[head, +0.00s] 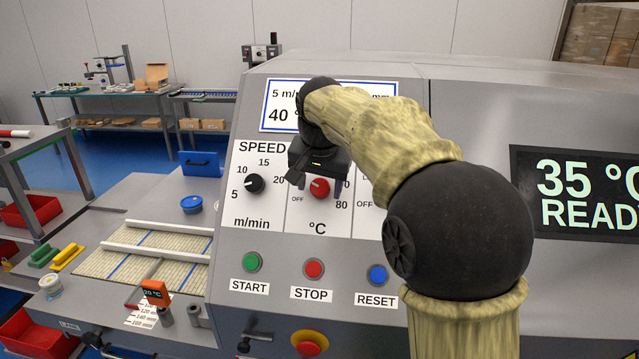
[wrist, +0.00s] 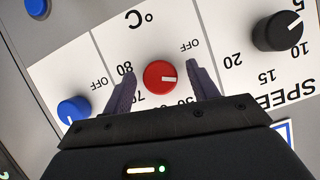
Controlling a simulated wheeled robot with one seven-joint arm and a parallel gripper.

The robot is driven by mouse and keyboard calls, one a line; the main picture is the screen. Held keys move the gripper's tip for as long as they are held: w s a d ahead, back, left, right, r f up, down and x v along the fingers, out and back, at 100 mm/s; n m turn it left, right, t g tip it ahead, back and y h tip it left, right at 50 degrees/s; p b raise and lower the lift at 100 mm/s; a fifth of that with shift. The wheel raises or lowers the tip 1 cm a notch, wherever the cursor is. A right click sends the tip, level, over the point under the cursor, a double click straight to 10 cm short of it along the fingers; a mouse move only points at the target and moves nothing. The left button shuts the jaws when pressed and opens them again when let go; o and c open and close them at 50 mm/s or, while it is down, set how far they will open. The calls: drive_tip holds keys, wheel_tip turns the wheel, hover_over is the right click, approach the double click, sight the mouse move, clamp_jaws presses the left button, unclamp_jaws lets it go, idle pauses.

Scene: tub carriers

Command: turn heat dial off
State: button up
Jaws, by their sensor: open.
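The heat dial is a red knob (head: 319,188) with a white pointer mark, on the °C panel between the speed dial and another OFF-marked dial. It also shows in the wrist view (wrist: 158,75), where its pointer aims right, below the OFF label (wrist: 195,45) and toward the right finger, which covers part of the scale. In the head view the mark lies on the knob's left side. My gripper (wrist: 163,70) is open, with one finger on each side of the red knob. Gaps show between knob and fingers. My gripper (head: 320,186) partly covers the scale in the head view.
The black speed dial (head: 254,184) is left of my gripper; a blue dial (wrist: 73,109) is on the other side. Below are green START (head: 252,262), red STOP (head: 314,269) and blue RESET (head: 377,275) buttons. A display (head: 588,195) reads 35 °C and READ, cut off.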

drive_tip(key=c, duration=1)
drive_tip(key=shift+r+p, duration=0.1)
drive_tip(key=shift+p, duration=0.25)
drive_tip(key=shift+r+n+h+p, duration=0.1)
drive_tip(key=shift+n+h+p, duration=0.2)
drive_tip(key=shift+n+p, duration=0.25)
drive_tip(key=shift+a+n+h+p, duration=0.1)
drive_tip(key=shift+n+h+p, duration=0.4)
drive_tip(key=shift+n+p, duration=0.35)
drive_tip(key=n+h+p, duration=0.1)
drive_tip(key=n+h, duration=0.1)
drive_tip(key=n, duration=0.2)
drive_tip(key=shift+a+n+p, duration=0.15)
drive_tip(key=shift+n+p, duration=0.15)
drive_tip(key=shift+p, duration=0.05)
drive_tip(key=o, duration=1)
drive_tip(key=shift+f, duration=0.2)
